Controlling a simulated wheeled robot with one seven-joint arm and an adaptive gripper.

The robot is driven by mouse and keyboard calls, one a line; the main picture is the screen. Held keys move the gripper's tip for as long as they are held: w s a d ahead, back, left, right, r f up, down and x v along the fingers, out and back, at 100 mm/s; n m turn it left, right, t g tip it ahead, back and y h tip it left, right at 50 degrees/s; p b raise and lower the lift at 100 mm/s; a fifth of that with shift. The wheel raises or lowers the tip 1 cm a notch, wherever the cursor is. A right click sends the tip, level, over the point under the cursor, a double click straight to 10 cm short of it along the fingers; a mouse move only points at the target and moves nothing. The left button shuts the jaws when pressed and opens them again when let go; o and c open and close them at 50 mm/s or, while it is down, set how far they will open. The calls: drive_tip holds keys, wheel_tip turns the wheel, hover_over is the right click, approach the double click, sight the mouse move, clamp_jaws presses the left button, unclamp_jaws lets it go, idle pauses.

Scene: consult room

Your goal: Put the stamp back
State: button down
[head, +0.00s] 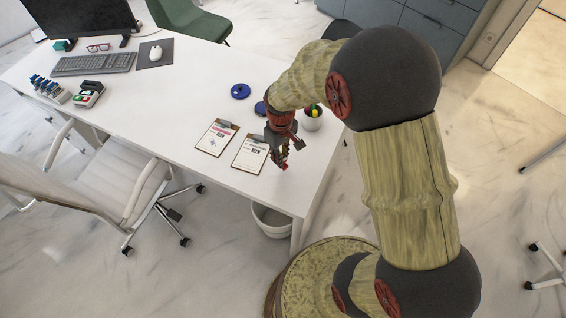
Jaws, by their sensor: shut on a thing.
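My gripper (279,155) points down over the near right part of the white desk, beside the right clipboard. It is shut on a small stamp, mostly hidden by the fingers; only a bit of red shows at their tips. I cannot tell whether the stamp touches the desk or is held just above it. A stamp rack (50,89) with several blue-topped stamps stands at the desk's left front edge, far from my gripper. Next to it is a dark block with red and green parts (88,94), perhaps ink pads.
Two clipboards (216,138) (250,153) lie left of my gripper. A pen cup (312,120) stands to its right, and blue discs (240,91) behind. Keyboard (93,64), mouse (156,53) and monitor (84,16) are at the back left. The desk middle (180,98) is clear. A chair (112,180) stands in front.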

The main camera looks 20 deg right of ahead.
drive_tip(key=shift+w+d+f, duration=0.4)
drive_tip(key=shift+d+f, duration=0.05)
drive_tip(key=shift+f, duration=0.3)
drive_tip(key=shift+w+d+f+b, duration=0.15)
drive_tip(key=shift+f+b, duration=0.45)
drive_tip(key=shift+f, duration=1)
drive_tip(key=shift+f, duration=0.1)
drive_tip(key=c, duration=1.9)
unclamp_jaws()
drive_tip(key=shift+o, duration=0.5)
